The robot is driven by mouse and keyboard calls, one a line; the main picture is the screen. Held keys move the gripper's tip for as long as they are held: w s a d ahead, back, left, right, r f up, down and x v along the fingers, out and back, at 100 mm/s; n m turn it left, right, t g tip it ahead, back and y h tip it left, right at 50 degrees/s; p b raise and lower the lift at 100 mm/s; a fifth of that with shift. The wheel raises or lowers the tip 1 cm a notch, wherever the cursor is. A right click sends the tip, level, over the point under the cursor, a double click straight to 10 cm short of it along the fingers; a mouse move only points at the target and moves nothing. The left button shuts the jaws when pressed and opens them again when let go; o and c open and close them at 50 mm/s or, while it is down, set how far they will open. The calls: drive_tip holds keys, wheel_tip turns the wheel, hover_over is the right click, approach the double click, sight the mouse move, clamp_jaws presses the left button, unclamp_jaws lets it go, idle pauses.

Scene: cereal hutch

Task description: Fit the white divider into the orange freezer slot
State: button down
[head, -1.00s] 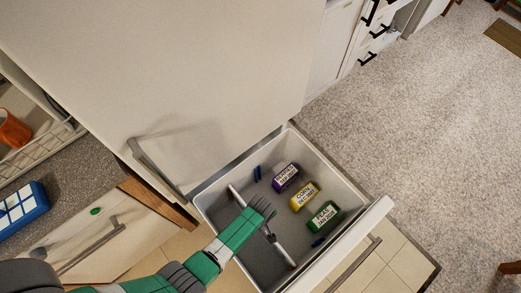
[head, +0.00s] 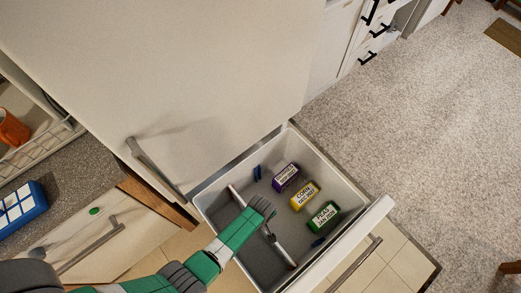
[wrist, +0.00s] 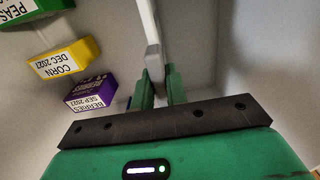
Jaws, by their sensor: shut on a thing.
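The white divider (head: 280,249) is a thin bar lying across the left part of the open freezer drawer (head: 209,210). Small reddish-orange marks show by its two ends; I cannot tell whether the ends sit inside the orange slot. My gripper (head: 269,233) reaches down into the drawer and is shut on the divider near its middle, hiding part of it. In the wrist view the divider (wrist: 151,28) runs up and away from between the green fingers (wrist: 158,84). The divider's lower edge is hidden.
A purple berries box (head: 285,177), a yellow corn box (head: 305,195) and a green peas box (head: 323,216) stand in the drawer right of the divider. Blue marks (head: 257,173) show on the drawer walls. The freezer front (head: 200,80) rises behind.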

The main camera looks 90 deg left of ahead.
drive_tip(key=shift+f, duration=0.1)
idle(0.3)
drive_tip(key=c, duration=1.3)
unclamp_jaws()
wheel_tip(320, 180, up, 8)
drive_tip(key=p, duration=0.4)
drive_tip(key=shift+f, duration=0.1)
